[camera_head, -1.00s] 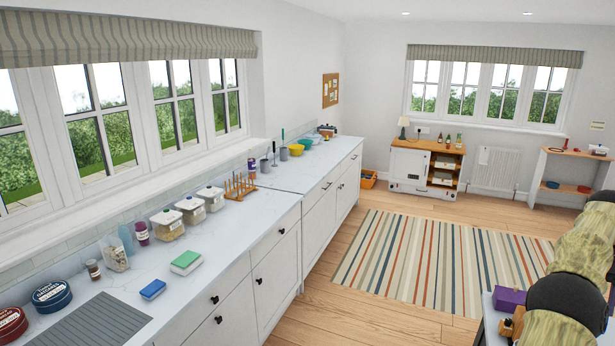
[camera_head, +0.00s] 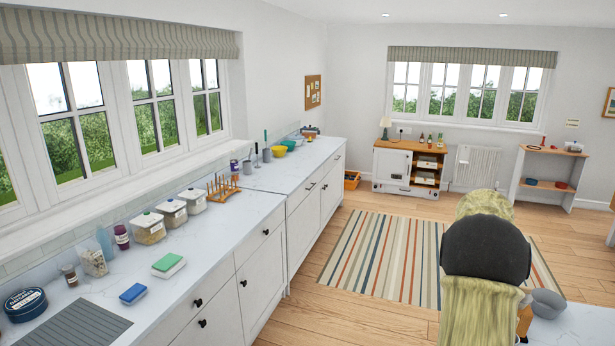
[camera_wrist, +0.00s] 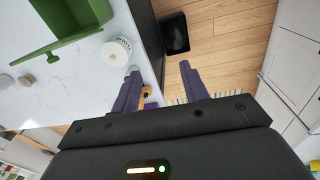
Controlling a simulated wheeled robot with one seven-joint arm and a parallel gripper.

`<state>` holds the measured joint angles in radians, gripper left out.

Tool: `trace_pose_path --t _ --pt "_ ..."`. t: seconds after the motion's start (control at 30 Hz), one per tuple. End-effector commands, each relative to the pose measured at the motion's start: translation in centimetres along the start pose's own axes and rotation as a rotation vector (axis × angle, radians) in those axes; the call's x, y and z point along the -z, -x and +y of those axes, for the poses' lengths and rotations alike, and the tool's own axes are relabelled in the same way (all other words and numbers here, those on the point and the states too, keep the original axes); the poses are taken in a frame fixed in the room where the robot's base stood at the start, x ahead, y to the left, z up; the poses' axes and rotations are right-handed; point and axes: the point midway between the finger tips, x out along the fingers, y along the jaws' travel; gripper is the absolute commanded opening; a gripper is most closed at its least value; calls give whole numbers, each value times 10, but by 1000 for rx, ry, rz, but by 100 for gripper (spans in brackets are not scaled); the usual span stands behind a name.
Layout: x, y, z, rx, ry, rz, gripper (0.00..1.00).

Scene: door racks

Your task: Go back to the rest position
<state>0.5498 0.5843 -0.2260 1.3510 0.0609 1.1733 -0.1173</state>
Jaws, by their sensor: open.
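My gripper (camera_wrist: 160,70) shows in the wrist view with its two dark purple fingers apart and nothing between them. It hangs past the edge of a white countertop, with wooden floor beyond it. My arm shows at the lower right of the head view, upright over a light worktop; my gripper is not visible there.
In the wrist view, a green tray (camera_wrist: 82,14) and a round white container (camera_wrist: 116,51) are on the counter; a black object (camera_wrist: 174,34) is beyond its edge. In the head view, a grey bowl (camera_head: 548,303) stands beside my arm. The striped rug (camera_head: 372,262) is clear.

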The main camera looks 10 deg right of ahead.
Motion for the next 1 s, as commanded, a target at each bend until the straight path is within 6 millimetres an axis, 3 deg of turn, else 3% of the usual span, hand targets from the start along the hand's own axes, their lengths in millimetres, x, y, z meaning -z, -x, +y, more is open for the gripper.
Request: trace_pose_path --t 0.1,0.5,1.0 --pt "-16 -7 -31 15 47 17 44" --pt "-85 -29 -121 58 204 75 44" --pt "-205 -62 -199 110 420 144 44"
